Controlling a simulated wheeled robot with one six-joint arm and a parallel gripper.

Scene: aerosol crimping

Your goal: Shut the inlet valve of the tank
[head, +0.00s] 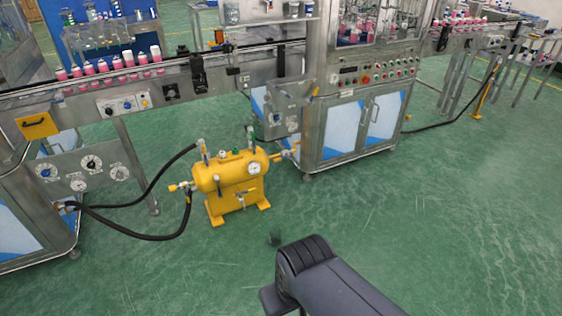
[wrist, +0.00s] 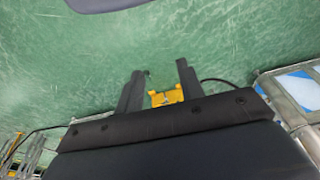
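The yellow tank (head: 232,180) stands on the green floor in the middle of the head view, on two yellow feet. A brass valve with a yellow part (head: 181,187) sits at its left end, near a black hose. Another fitting with a yellow handle (head: 284,153) is at its right end. Small fittings and a gauge are on top and front. I cannot tell which valve is the inlet. In the wrist view, the tank (wrist: 168,98) shows small between the spread fingers of my gripper (wrist: 160,67), which is open, empty and well apart from it.
Black hoses (head: 150,236) run from the left cabinet (head: 78,175) to the tank. A conveyor (head: 150,80) with pink cans runs behind. A steel machine with blue-white doors (head: 355,130) stands right of the tank. Floor at right is clear.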

